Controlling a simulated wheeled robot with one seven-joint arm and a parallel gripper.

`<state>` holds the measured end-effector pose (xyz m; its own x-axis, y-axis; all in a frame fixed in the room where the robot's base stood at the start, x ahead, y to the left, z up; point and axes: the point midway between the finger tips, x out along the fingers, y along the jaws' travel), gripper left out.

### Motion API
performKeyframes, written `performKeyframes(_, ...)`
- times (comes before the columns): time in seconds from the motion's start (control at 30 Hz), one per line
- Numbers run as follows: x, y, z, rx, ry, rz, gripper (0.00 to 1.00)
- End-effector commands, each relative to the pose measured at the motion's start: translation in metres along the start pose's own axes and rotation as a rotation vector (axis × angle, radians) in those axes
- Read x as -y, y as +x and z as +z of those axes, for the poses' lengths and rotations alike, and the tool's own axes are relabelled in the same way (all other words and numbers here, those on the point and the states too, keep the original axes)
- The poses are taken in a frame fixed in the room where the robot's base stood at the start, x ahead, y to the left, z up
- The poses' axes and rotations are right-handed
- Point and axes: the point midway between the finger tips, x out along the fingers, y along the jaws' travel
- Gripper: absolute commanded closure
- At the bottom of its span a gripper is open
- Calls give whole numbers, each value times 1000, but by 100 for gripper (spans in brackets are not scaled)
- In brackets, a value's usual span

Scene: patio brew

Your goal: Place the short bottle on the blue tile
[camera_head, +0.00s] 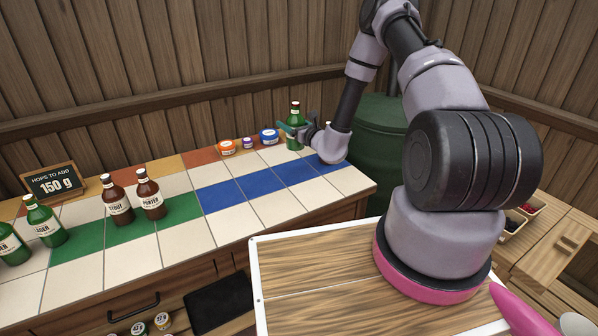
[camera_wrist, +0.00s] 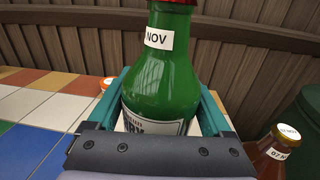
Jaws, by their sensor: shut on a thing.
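A green bottle (camera_head: 294,117) with a red cap and a white neck tag is upright at the back right of the tiled counter. My gripper (camera_head: 293,133) is shut on it, and in the wrist view the green bottle (camera_wrist: 163,85) sits between the two teal fingers (camera_wrist: 168,112). I cannot tell whether its base touches the counter. A row of blue tiles (camera_head: 257,184) runs along the middle right of the counter, in front of the bottle. The blue tiles (camera_wrist: 25,147) also show at the left of the wrist view. No bottle stands on the visible blue tiles.
A brown bottle (camera_wrist: 268,158) stands right of my gripper in the wrist view. Orange (camera_head: 227,147), purple (camera_head: 248,143) and blue (camera_head: 269,136) tubs sit left of the held bottle. Stout (camera_head: 117,206), porter (camera_head: 151,200) and green lager bottles (camera_head: 44,222) stand at left.

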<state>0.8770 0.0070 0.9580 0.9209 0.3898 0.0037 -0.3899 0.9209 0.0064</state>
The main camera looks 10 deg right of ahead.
Motion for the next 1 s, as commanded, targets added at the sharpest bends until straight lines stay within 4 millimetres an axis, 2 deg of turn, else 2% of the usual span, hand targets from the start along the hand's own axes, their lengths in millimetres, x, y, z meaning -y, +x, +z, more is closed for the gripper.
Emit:
performKeyframes(0.1,-8,10,-18,-3,-6,43,100)
performKeyframes(0.33,-8,10,-56,-3,-6,47,100)
performKeyframes(0.57,-8,10,-73,-3,-6,45,100)
performKeyframes(0.8,-7,9,-105,-2,-6,45,100)
performKeyframes(1.0,-7,9,-106,-1,-7,45,100)
